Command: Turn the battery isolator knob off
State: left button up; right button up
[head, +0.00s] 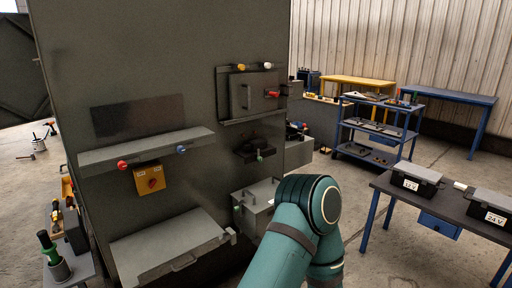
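A yellow box (149,179) with a red knob (152,184) is mounted on the dark grey enclosure panel (170,60), below a grey ledge at left. It looks like the isolator, but its labels are too small to read and the knob's exact setting is unclear. No gripper shows in the head view. Only a teal link of my own arm rises from the bottom, right of the middle, well to the right of the yellow box and covering part of the lower panel.
A grey ledge (150,149) with red and blue knobs juts out above the yellow box. A lower grey shelf (170,249) sticks out beneath it. A hatch (252,93) is at upper right. A dark table (455,203) with labelled cases stands at right.

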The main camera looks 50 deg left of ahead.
aim_at(152, 181)
jog(key=u, duration=2.55)
